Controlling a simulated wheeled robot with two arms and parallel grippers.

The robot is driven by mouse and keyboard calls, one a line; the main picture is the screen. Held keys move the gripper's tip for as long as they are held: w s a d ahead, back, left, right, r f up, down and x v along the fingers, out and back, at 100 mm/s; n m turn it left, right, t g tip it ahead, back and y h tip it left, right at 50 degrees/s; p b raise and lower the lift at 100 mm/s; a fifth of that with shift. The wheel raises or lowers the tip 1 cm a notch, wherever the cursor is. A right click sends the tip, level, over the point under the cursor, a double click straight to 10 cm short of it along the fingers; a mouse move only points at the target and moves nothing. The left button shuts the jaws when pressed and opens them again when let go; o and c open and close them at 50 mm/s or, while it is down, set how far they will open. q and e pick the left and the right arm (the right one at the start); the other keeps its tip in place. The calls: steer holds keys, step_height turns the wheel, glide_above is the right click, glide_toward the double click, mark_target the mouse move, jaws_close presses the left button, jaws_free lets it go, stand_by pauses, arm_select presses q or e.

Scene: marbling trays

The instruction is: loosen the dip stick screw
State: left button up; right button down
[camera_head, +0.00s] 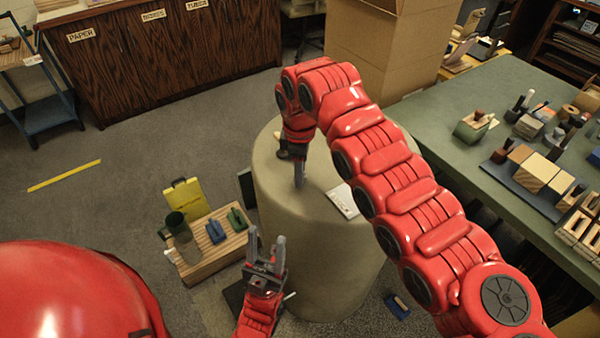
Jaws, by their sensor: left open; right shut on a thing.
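My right gripper (299,184) reaches down from the bent red arm over the top of a large pale round drum (318,235). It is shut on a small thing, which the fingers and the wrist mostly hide. I cannot make out the dip stick or its screw for certain. A small dark part (284,152) shows just left of the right wrist. A pale flat plate (343,201) lies on the drum top, right of the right gripper. My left gripper (266,240) is open and empty, fingers up, in front of the drum's left side.
A green table (480,105) with tools and wood blocks is at the right. A cardboard box (375,50) stands behind. Floor is free at left.

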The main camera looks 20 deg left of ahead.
steer(key=n, duration=1)
steer(key=shift+b, duration=0.35)
steer(key=n, duration=1)
steer(key=shift+n, duration=0.3)
steer(key=c, duration=0.5)
jaws_free()
